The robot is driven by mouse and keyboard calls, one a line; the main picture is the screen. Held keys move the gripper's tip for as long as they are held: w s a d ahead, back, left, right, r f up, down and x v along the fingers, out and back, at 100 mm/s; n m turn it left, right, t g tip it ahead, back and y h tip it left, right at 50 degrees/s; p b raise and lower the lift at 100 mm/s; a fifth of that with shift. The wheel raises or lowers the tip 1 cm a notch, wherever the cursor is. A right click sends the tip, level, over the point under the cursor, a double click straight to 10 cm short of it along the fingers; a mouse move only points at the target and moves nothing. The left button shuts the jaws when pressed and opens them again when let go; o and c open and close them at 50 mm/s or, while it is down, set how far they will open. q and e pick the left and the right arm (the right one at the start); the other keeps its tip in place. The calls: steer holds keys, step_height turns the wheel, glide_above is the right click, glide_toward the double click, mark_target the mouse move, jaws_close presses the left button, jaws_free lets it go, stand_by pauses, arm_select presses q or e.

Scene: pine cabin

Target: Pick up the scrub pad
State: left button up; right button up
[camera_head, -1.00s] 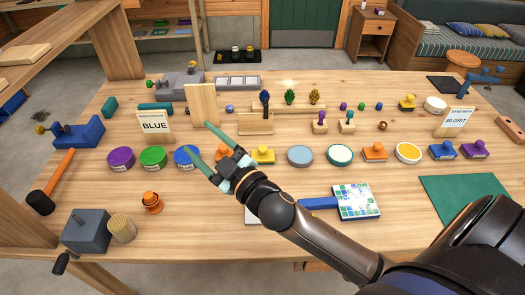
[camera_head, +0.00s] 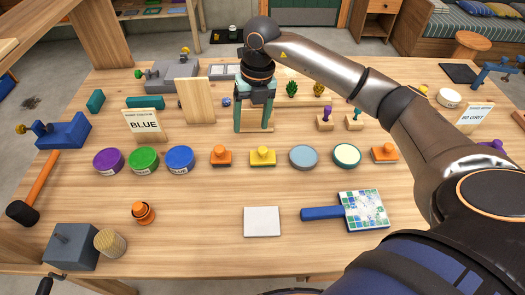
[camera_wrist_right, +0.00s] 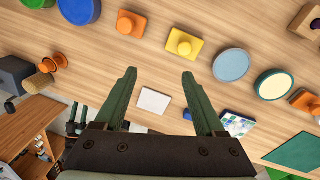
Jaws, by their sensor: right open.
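A flat white square pad (camera_head: 262,221), which looks like the scrub pad, lies on the table near its front, left of a blue-handled mosaic paddle (camera_head: 365,210). In the right wrist view the white pad (camera_wrist_right: 154,101) shows between my fingers, well below them. My right gripper (camera_head: 252,129) is open and empty, pointing down above the table's middle, behind the yellow knobbed block (camera_head: 262,157). Its spread green fingers also show in the wrist view (camera_wrist_right: 159,73). A small dark shape with green fingers, apparently my left gripper (camera_wrist_right: 77,118), shows in the wrist view; its opening is unclear.
A row of purple, green and blue tubs (camera_head: 180,160), knobbed blocks and round discs (camera_head: 303,157) crosses the table behind the pad. Bare wood surrounds the pad. My right arm hides part of the table's right side.

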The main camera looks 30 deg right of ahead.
steer(key=d+h, duration=0.1)
steer(key=d, duration=0.3)
glide_above(263, 149)
steer(key=shift+m, duration=0.4)
step_height(263, 149, down, 5)
steer(key=shift+d+f+p, duration=0.1)
steer(key=shift+d+p, duration=0.05)
steer(key=shift+p, duration=0.2)
steer(key=f+p, duration=0.1)
steer(key=f, duration=0.5)
steer(key=shift+a+f, duration=0.15)
steer(key=shift+a, duration=0.05)
jaws_close()
